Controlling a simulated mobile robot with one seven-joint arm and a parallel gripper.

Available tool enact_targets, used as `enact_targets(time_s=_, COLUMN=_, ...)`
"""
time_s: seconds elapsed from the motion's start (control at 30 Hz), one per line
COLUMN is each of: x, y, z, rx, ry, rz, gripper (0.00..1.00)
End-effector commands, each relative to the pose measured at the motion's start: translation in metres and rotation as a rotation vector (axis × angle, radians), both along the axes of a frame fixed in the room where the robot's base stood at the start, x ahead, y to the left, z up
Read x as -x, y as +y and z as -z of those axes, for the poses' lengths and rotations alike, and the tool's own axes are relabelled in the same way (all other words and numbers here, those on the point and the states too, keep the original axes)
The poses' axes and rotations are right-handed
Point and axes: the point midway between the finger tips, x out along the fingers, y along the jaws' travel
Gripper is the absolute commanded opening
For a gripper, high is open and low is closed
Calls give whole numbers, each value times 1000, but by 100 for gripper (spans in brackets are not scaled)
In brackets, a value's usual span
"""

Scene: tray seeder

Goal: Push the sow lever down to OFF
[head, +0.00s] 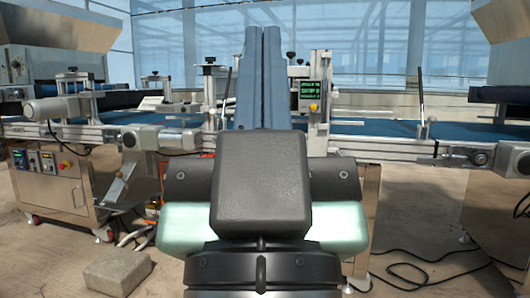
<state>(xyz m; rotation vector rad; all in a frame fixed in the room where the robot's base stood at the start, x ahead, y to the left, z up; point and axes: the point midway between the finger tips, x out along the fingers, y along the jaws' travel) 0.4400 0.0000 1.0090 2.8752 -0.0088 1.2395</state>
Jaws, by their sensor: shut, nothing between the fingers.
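My gripper (262,32) is in the foreground of the head view, with two long blue-grey fingers pressed together and pointing up and away. It holds nothing. I cannot tell for certain which part is the sow lever. One thin upright lever (421,98) stands on the conveyor's right side, well right of my fingers. A thin upright rod (228,92) stands just left of my fingers. A grey unit with a small green-lit display (307,89) stands just right of them. My fingers and the gripper body hide the machine's middle. No OFF mark is readable.
A long conveyor with a blue belt (375,130) crosses the view. A control cabinet (52,190) is at the left. A concrete block (117,271) lies on the floor at lower left, and black cables (410,272) at lower right.

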Motion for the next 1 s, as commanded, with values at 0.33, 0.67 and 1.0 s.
enact_targets(time_s=0.33, x=0, y=0, z=-136, rx=-1, ry=1, rz=-3, gripper=0)
enact_targets(time_s=0.67, x=0, y=0, z=-245, rx=-3, ry=1, rz=-5, gripper=0)
enact_targets(time_s=1.0, x=0, y=1, z=-358, rx=-4, ry=1, rz=-7, gripper=0)
